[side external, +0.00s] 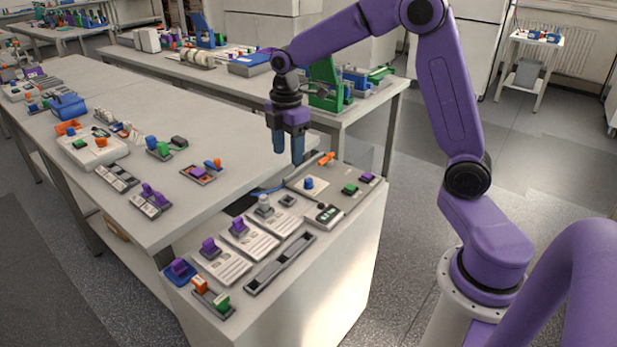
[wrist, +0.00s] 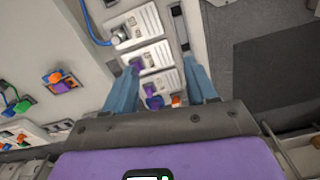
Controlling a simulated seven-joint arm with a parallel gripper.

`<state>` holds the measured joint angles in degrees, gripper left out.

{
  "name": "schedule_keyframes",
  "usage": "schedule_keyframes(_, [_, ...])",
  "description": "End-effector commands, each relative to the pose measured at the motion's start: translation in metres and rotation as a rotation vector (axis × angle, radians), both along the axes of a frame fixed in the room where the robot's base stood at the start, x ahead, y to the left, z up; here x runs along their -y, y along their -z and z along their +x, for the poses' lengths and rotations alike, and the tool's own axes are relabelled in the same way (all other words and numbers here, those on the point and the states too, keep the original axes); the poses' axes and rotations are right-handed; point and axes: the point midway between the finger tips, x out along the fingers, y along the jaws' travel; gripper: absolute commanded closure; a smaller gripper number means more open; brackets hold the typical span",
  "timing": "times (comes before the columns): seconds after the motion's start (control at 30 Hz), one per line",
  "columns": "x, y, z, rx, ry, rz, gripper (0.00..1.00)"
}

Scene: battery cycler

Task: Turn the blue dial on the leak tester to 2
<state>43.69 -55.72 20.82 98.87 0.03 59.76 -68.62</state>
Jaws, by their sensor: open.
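A small blue dial (side external: 308,183) stands on a white plate (side external: 319,188) at the far end of the cabinet top in the side view; I take this to be the leak tester's dial. Its scale and pointer are too small to read. My gripper (side external: 288,158) is open and empty, pointing down, above and a little left of the dial in the picture, and apart from it. In the wrist view, the gripper's two blue fingers (wrist: 161,68) are spread over panels with purple knobs. I cannot make out the blue dial there.
Near the dial are an orange handle (side external: 326,157), a green button (side external: 350,188), a purple button (side external: 367,177) and a grey knob (side external: 264,202).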

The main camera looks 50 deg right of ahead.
Motion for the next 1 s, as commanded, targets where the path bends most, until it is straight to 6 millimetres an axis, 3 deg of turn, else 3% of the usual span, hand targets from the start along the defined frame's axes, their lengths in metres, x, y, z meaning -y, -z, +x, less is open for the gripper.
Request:
schedule_keyframes(0.1, [0.050, 0.012, 0.038, -0.005, -0.035, -0.002, 0.43])
schedule_keyframes(0.2, [0.094, 0.023, 0.060, -0.008, -0.074, -0.003, 0.43])
schedule_keyframes(0.3, [0.133, 0.032, 0.074, -0.008, -0.110, -0.003, 0.43])
schedule_keyframes(0.43, [0.169, 0.040, 0.082, -0.010, -0.143, -0.003, 0.43])
schedule_keyframes(0.57, [0.185, 0.045, 0.085, -0.010, -0.160, -0.003, 0.43])
schedule_keyframes(0.73, [0.187, 0.057, 0.084, -0.013, -0.165, -0.002, 0.43])
schedule_keyframes(1.0, [0.186, 0.104, 0.083, -0.014, -0.164, -0.002, 0.43])
